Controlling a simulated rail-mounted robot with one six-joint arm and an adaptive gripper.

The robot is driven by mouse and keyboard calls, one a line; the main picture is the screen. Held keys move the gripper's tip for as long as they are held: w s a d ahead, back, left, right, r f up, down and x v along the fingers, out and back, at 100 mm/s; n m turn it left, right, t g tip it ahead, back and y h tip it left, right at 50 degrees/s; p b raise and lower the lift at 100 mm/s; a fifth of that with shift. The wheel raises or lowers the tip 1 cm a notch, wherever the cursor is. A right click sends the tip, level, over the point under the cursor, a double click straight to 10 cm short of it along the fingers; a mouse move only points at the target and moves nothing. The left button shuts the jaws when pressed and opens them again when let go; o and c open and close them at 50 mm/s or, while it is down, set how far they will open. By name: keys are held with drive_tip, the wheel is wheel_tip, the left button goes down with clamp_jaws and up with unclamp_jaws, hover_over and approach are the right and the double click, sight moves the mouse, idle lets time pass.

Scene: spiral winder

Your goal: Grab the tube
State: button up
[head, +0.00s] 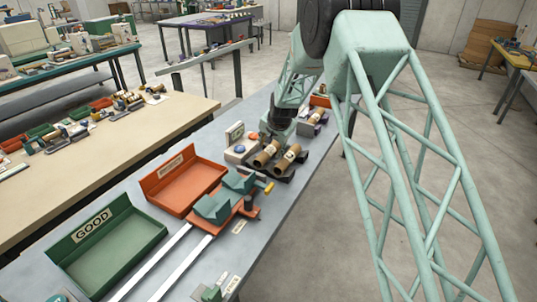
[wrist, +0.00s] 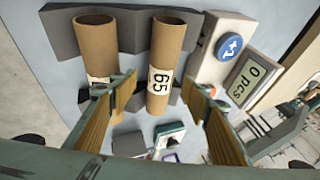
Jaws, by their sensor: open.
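Two brown cardboard tubes lie side by side in a dark grey cradle (wrist: 132,33). In the wrist view, the right tube (wrist: 166,42) has a white label reading 65. The left tube (wrist: 95,48) has a label partly hidden by my left finger. My gripper (wrist: 159,84) is open and empty, its fingers apart on either side of the lower end of the right tube in the picture. Whether they touch it I cannot tell. In the head view, my gripper (head: 277,138) is just behind the tubes (head: 266,154).
A counter reading 0 pcs (wrist: 254,80) and a blue button (wrist: 230,46) stand right of the tubes. In the head view, an orange tray (head: 180,187), a green GOOD tray (head: 110,250) and a teal-jawed rail fixture (head: 222,205) occupy the bench nearer me.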

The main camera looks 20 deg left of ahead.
sight(269, 150)
drive_tip(key=shift+f, duration=0.1)
idle(0.3)
drive_tip(key=shift+b+x, duration=0.5)
drive_tip(key=shift+x, duration=2.05)
drive_tip(key=shift+a, duration=0.15)
drive_tip(key=c, duration=0.9)
